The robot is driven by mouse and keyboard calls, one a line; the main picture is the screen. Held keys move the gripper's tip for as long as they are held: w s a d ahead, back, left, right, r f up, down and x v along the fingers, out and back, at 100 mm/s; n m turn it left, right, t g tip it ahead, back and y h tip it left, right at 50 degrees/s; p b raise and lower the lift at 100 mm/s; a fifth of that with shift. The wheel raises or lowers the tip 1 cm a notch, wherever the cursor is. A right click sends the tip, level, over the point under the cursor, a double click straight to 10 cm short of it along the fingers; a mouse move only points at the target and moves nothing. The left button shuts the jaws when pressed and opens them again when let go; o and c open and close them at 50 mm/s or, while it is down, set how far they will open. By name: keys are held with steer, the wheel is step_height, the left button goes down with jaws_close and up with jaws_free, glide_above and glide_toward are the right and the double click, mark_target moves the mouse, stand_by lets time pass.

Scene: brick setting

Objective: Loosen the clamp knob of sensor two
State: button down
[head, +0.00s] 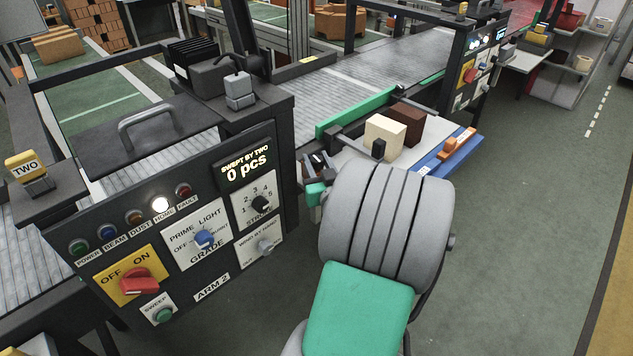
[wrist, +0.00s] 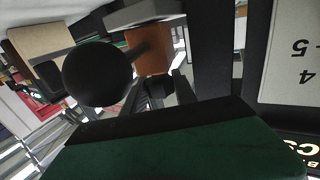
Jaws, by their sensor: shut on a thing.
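My gripper (head: 316,178) is beside the right end of the ARM 2 panel, mostly hidden behind my own arm in the head view. In the wrist view its dark fingers (wrist: 160,92) are closed together on a small dark part, apparently the clamp knob; the grip itself is hard to make out. A black ball on a short stem (wrist: 97,73) is close to the fingers, not between them. A yellow TWO sign (head: 25,166) stands at the left, on the rail by the belt.
The control panel (head: 190,245) with its dials and red switch is close to the left of my gripper. The green floor (head: 530,230) at right is clear.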

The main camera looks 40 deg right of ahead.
steer(key=f+n+t+y+b, duration=0.1)
steer(key=y+b, duration=0.1)
steer(key=b, duration=0.2)
steer(key=shift+d+f+n+b, duration=0.2)
steer(key=shift+n+b, duration=0.1)
steer(key=shift+n, duration=0.1)
steer(key=y+b, duration=0.1)
steer(key=n+y+b, duration=0.1)
steer(key=b, duration=0.1)
steer(key=shift+a+r+n+t+y, duration=0.1)
steer(key=shift+r+n+t+y, duration=0.05)
steer(key=shift+n+t+y, duration=0.15)
steer(key=n+y+b, duration=0.1)
steer(key=y, duration=0.1)
steer(key=n+y+b, duration=0.1)
steer(key=b, duration=0.1)
steer(key=shift+a+r+y, duration=0.1)
steer(key=shift+r+y, duration=0.3)
steer(key=shift+r+b, duration=0.1)
steer(key=shift+b, duration=0.2)
steer(key=shift+r, duration=0.1)
steer(key=c, duration=1)
jaws_free()
